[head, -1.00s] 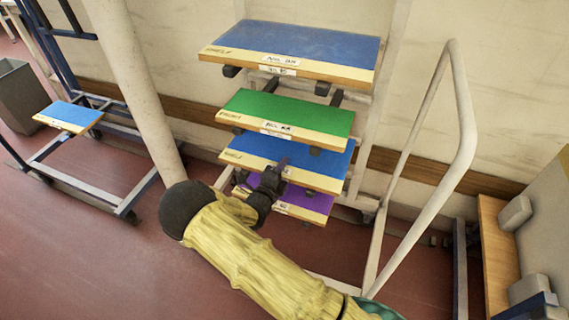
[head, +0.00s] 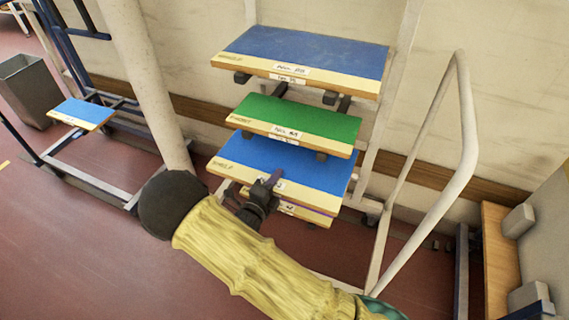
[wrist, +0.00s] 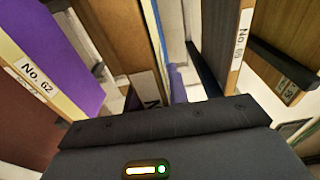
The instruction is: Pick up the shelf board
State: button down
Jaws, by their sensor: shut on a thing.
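The lower blue shelf board (head: 305,168), with a pale front strip, is in my gripper (head: 270,184) in the head view. The board juts out from the rack, past the green board above. The wrist view shows its brown underside (wrist: 108,35) and part of a label. Whether its back edge still touches the rack supports is hidden.
A green board (head: 300,118) and an upper blue board (head: 305,50) sit above on the rack. A purple board (wrist: 75,55) marked No. 62 lies below, mostly covered in the head view. A pale post (head: 150,85) stands left; a curved rail (head: 467,120) stands right.

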jog(key=v, duration=0.9)
jog(key=shift+s+d+p, duration=0.2)
jog(key=shift+s+p, duration=0.1)
jog(key=shift+p, duration=0.05)
jog(key=shift+r, duration=0.15)
